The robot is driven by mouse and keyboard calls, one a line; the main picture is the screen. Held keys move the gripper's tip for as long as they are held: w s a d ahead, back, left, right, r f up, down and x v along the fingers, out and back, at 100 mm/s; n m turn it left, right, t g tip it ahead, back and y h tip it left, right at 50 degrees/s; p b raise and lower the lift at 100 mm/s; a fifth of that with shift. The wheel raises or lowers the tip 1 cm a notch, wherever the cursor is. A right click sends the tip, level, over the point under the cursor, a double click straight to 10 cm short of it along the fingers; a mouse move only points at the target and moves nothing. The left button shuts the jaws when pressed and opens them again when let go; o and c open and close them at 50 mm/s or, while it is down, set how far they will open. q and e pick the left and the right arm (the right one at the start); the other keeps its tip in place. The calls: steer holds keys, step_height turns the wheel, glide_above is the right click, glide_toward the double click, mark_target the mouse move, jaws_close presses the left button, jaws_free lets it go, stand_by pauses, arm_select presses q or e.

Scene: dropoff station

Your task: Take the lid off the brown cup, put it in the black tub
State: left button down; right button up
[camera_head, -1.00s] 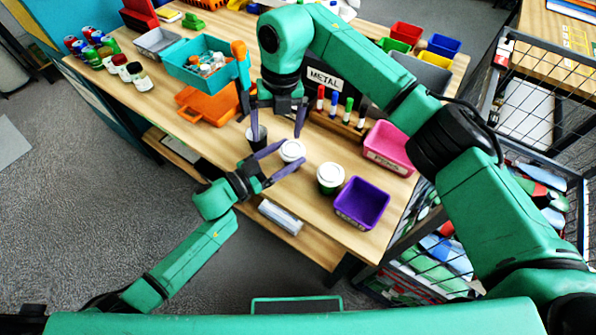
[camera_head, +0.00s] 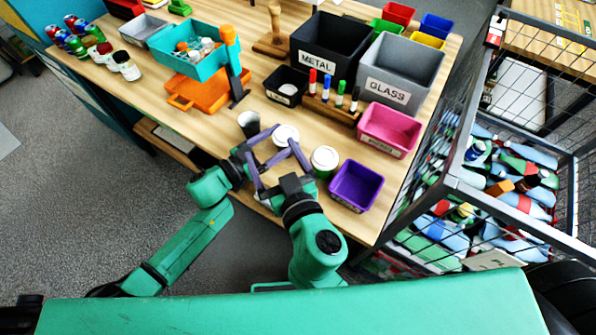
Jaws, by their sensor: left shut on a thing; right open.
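A cup with a white top (camera_head: 286,133) stands near the table's front edge; its body is mostly hidden, so I cannot tell its colour. My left gripper (camera_head: 283,138) is shut on this cup from the left. My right gripper (camera_head: 271,149) is open, reaching from the front, with its fingers spread close to the cup and the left fingers. A small black tub (camera_head: 274,92) with a pale label stands farther back, in front of a large black bin marked METAL (camera_head: 331,38).
A dark cup (camera_head: 248,123) stands left of the held cup, and a green cup with a white lid (camera_head: 324,160) right of it. A purple tub (camera_head: 356,187), a pink tub (camera_head: 389,128) and a marker rack (camera_head: 333,107) are to the right. Orange and teal bins stand at left.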

mark_target(286, 144)
steer(key=s+d+f+m+g+h, duration=0.1)
steer(key=s+d+f+m+h, duration=0.15)
steer(key=d+f, duration=0.2)
steer(key=shift+h, duration=0.45)
steer(key=x, duration=1.1)
steer(key=shift+w+r, duration=0.15)
steer(key=shift+w, duration=0.35)
steer(key=c, duration=1.4)
steer(key=shift+s, duration=0.1)
steer(key=shift+r, duration=0.15)
